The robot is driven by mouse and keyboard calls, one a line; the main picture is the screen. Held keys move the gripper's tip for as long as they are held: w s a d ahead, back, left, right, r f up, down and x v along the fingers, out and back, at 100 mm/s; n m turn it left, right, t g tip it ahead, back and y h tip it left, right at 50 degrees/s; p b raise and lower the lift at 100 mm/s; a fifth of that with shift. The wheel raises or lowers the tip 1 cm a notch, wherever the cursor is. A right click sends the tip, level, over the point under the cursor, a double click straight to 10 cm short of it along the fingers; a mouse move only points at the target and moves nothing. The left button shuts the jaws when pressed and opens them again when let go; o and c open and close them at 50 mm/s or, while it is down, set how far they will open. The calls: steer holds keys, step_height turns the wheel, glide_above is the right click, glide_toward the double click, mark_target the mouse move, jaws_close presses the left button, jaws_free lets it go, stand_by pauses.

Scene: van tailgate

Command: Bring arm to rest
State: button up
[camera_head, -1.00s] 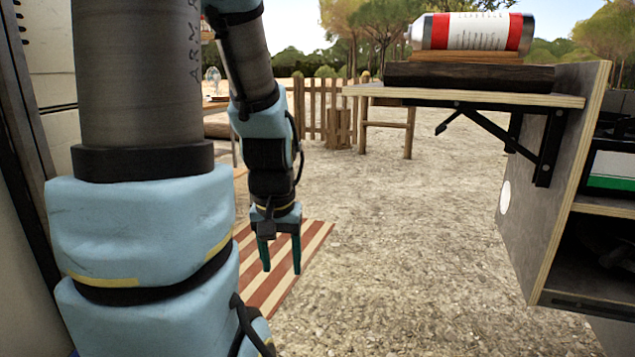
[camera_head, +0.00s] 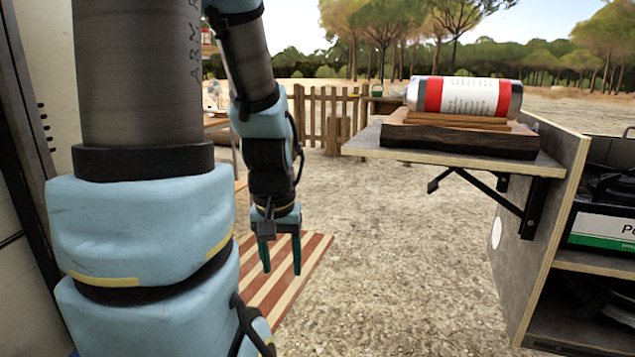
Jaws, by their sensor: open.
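My arm stands on the left of the view, with its large blue and grey links close to the camera. My gripper (camera_head: 281,254) hangs at the end of the arm and points down. Its two teal fingers are apart with nothing between them. It is above the gravel and in front of a striped mat. It is clear of the wooden shelf.
A can with a red and white label (camera_head: 465,96) lies on its side on a wooden block (camera_head: 459,143). The block sits on a fold-out shelf (camera_head: 390,149) of the cabinet (camera_head: 541,230). A striped mat (camera_head: 300,266) lies on the ground. Open gravel (camera_head: 410,260) lies between.

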step_height(320, 180, up, 19)
steer(key=p, duration=1.6)
steer(key=shift+r+p, duration=0.15)
steer(key=shift+p, duration=0.2)
